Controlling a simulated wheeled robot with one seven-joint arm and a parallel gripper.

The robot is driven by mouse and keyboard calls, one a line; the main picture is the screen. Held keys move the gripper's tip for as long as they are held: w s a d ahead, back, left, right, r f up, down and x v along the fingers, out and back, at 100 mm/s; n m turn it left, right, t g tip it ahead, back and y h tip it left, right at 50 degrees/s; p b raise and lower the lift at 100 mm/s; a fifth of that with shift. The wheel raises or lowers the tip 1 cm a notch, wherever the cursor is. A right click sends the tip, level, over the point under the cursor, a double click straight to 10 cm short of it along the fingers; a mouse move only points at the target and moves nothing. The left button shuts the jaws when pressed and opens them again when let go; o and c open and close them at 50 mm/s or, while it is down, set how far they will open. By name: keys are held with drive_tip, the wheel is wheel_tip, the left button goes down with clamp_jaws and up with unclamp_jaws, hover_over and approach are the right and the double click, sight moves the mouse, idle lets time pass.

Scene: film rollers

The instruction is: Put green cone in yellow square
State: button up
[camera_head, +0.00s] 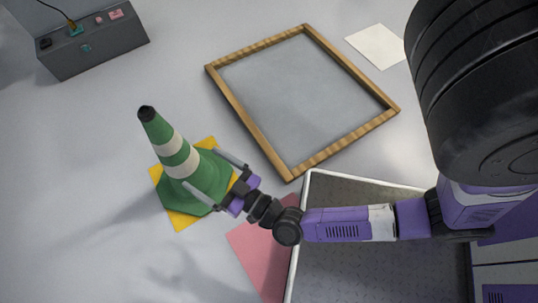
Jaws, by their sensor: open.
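The green cone (178,159), with white bands and a dark tip, stands upright on the yellow square (181,221). Its base covers most of the square, whose edges show around it. My gripper (198,172) is open, with its two fingers on either side of the cone's lower part. I cannot tell whether the fingers touch the cone.
A wooden frame (244,119) lies on the floor at the upper middle. A pink square (259,249) lies below my gripper, and a white square (377,46) at the upper right. A grey box (98,52) with small items stands at the upper left. The left floor is clear.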

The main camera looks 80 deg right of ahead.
drive_tip(key=s+a+r+n+g+y, duration=0.1)
drive_tip(key=s+a+r+n+y, duration=0.1)
drive_tip(key=s+r, duration=0.4)
drive_tip(key=s+a+r+n+g+y, duration=0.2)
drive_tip(key=s+a+r+y, duration=0.2)
drive_tip(key=s+r, duration=0.3)
drive_tip(key=s, duration=0.4)
drive_tip(key=shift+n+y, duration=0.3)
drive_tip(key=shift+n, duration=0.1)
drive_tip(key=shift+s, duration=0.1)
wheel_tip(320, 180, up, 30)
drive_tip(key=p, duration=3)
